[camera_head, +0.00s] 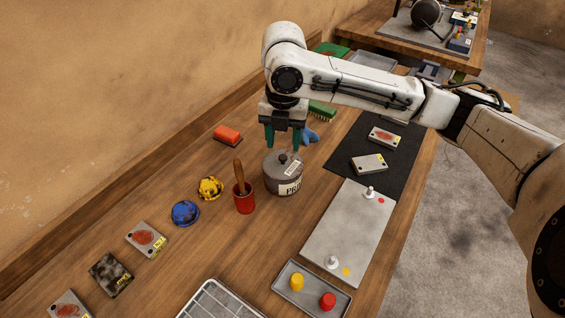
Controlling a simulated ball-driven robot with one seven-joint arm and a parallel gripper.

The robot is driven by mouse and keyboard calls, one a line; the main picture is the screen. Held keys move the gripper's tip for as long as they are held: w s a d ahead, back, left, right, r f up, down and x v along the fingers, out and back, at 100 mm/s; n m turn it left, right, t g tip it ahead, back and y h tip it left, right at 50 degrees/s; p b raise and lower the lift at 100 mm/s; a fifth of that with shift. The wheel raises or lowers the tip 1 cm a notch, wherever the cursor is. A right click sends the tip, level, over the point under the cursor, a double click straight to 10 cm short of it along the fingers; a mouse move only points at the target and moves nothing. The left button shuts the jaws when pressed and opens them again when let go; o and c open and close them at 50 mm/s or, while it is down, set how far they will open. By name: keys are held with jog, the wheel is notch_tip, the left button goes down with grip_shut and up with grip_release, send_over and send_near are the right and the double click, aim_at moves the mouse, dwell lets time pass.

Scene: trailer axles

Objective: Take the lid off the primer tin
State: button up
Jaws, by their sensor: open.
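The primer tin (284,182) is a grey round tin with a white label reading "PRI…", upright on the wooden bench. Its grey lid (275,160) sits on top, with a small dark knob (283,158) in the middle and a small label on it. My gripper (283,146) points down just above the lid, with its two green fingers apart on either side over the knob. The fingertips look close to the lid; I cannot tell whether they touch it. Nothing is seen held between them.
A red cup with a wooden-handled brush (245,203) stands close left of the tin. A blue object (310,136) lies behind right. A grey plate (348,235) with two white pegs is to the right, and a tray with yellow and red knobs (312,289) is in front.

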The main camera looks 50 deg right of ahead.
aim_at(283, 156)
jog(key=shift+a+f+p, duration=0.1)
jog(key=shift+f+p, duration=0.25)
jog(key=shift+f, duration=1.95)
grip_shut()
